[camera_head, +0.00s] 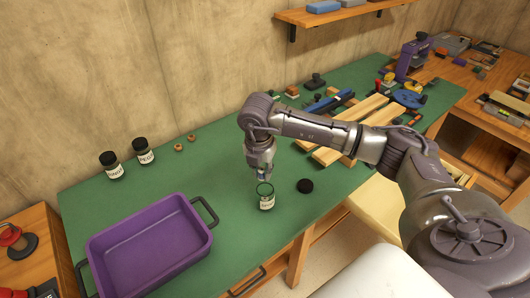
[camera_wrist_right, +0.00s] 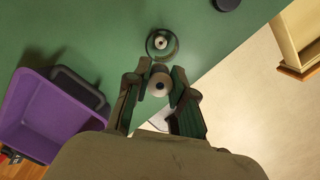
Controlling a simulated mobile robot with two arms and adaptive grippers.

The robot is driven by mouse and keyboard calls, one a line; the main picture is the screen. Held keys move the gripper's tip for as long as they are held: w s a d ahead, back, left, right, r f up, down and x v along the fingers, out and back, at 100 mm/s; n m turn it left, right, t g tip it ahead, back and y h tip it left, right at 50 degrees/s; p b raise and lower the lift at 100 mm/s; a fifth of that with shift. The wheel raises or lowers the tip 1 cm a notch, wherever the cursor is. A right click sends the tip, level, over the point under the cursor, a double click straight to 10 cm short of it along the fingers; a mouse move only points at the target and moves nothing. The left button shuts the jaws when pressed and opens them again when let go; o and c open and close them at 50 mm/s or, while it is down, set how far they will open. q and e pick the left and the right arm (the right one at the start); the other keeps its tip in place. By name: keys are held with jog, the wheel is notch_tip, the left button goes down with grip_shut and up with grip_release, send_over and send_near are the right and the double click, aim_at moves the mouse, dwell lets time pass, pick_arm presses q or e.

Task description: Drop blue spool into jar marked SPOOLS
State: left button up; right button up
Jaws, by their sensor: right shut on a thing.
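My right gripper (camera_head: 262,174) points down just above an open glass jar (camera_head: 266,203) with a white label, too small to read surely. The jar's round mouth (camera_wrist_right: 162,43) shows just beyond the spool in the wrist view, with a small pale round thing inside. The spool looks apart from the jar. My left gripper is out of view.
A black lid (camera_head: 305,186) lies right of the jar. A purple tray (camera_head: 150,246) stands left, near the front edge. Two lidded jars (camera_head: 111,165) (camera_head: 143,151) and two small brown things (camera_head: 179,148) stand along the wall. Wooden boards (camera_head: 345,133) lie to the right.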

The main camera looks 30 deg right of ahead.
jog(key=shift+w+d+f+m+b, duration=0.15)
jog(key=shift+d+f+m+b, duration=0.1)
jog(key=shift+f+m+b, duration=0.45)
jog(key=shift+w+d+f+m+b, duration=0.15)
jog(key=shift+d+f+m+b, duration=0.2)
jog(key=shift+f+m, duration=0.55)
jog(key=shift+w+d+f+m+b, duration=0.2)
jog(key=shift+f+m+b, duration=0.4)
jog(key=shift+f, duration=0.35)
jog(key=shift+s, duration=0.1)
jog(key=o, duration=0.8)
jog(key=shift+r, duration=0.15)
notch_tip(320, 180, up, 7)
jog(key=p, duration=0.4)
